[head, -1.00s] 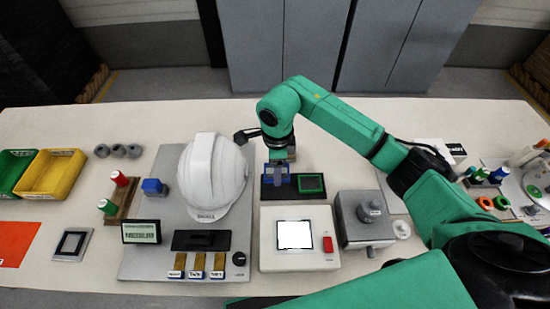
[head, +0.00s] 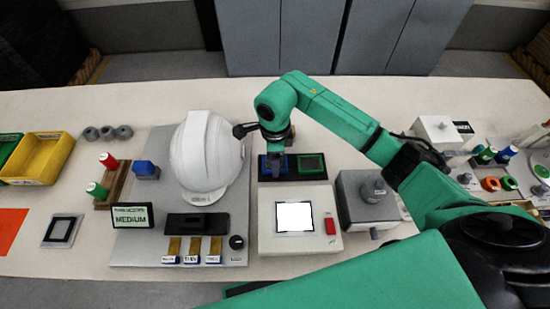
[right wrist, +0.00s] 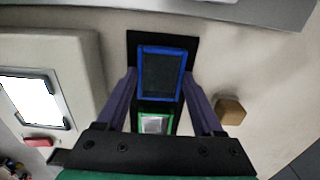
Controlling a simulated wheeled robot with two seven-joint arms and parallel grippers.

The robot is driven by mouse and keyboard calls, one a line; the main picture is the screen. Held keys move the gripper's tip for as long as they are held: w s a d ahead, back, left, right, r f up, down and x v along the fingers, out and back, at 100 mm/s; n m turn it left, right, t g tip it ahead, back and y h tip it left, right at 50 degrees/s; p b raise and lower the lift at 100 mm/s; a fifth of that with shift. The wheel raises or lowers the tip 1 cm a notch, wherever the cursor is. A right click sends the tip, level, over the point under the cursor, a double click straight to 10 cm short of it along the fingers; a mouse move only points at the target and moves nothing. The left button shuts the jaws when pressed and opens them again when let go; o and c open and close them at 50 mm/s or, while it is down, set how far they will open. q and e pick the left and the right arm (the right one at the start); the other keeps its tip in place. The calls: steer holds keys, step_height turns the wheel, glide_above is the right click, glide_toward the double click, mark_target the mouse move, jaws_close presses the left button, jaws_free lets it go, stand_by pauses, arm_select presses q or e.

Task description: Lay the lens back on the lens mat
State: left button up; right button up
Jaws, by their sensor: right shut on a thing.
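The black lens mat (head: 293,176) lies behind the white-screened box in the head view. A dark square in a green frame (head: 310,164) is on its right part. My right gripper (head: 277,164) is over the mat's left part, pointing down. In the right wrist view its fingers (right wrist: 160,76) stand either side of a dark lens in a blue frame (right wrist: 162,74), and they are shut on it. The lens lies over the mat (right wrist: 144,40), with the green frame beside it. I cannot tell whether the lens touches the mat. My left gripper is out of view.
The box with a lit white screen (head: 265,230) stands just in front of the mat. A white helmet (head: 198,160) is close on the left. A grey box with a knob (head: 365,215) is at the right. Table behind the mat is bare.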

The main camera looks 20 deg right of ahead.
steer(key=shift+f+b, duration=0.3)
steer(key=shift+f, duration=0.1)
steer(key=o, duration=1.4)
steer(key=shift+r, duration=0.1)
step_height(320, 180, up, 14)
steer(key=shift+r+b, duration=0.25)
steer(key=shift+b, duration=0.2)
